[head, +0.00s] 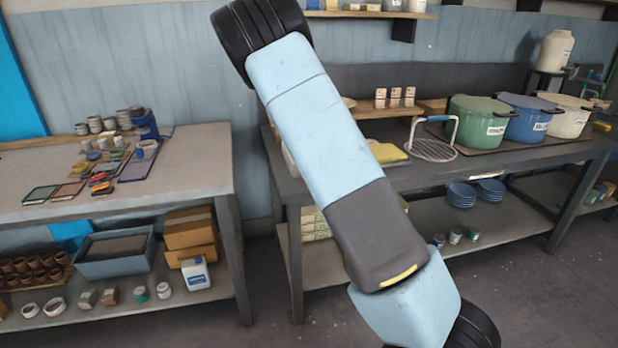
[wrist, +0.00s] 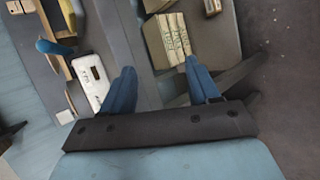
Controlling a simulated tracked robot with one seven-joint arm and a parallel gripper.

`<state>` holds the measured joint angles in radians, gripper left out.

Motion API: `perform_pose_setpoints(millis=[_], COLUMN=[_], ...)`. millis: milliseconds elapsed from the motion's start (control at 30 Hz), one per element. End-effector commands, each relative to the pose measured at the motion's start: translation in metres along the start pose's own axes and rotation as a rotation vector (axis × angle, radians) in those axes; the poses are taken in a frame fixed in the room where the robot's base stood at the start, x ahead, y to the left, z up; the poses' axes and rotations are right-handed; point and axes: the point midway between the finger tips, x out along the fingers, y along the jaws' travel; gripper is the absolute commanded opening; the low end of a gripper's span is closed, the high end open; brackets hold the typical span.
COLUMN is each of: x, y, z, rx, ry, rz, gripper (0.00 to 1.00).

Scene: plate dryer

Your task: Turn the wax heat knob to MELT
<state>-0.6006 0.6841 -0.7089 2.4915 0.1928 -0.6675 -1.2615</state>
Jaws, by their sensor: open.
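I cannot make out the wax heat knob or a MELT mark in either view. My gripper (wrist: 159,66) shows in the wrist view with its two blue fingers apart and nothing between them. A white panel or box with small dark marks (wrist: 91,80) lies just left of the left finger, apart from it as far as I can see. Its marks are too small to read, and I cannot tell whether it bears a knob. In the head view my arm crosses the middle and hides part of the right workbench (head: 480,165); my gripper is not visible there.
In the head view, green (head: 478,122), blue (head: 530,118) and cream (head: 566,120) pots stand on the right bench, beside a wire rack (head: 433,150). The left table (head: 190,165) holds jars and paint pans. The wrist view shows a blue-handled object (wrist: 53,47) and stacked boxes (wrist: 168,40).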

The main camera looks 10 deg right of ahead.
Motion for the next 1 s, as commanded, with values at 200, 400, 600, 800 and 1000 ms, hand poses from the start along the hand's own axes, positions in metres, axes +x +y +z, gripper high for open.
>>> perform_pose_setpoints(millis=[200, 400, 600, 800, 1000], x=[0.017, 0.021, 0.017, 0.004, -0.01], y=[0.002, 0.012, 0.026, 0.037, 0.043], z=[0.001, -0.005, -0.021, -0.046, -0.07], rx=[-0.296, -0.581, -0.877, -1.169, -1.376], ry=[-0.049, -0.088, -0.126, -0.161, -0.185], rz=[0.153, 0.311, 0.484, 0.669, 0.815], gripper=[0.6, 0.6, 0.6, 0.6, 0.6])
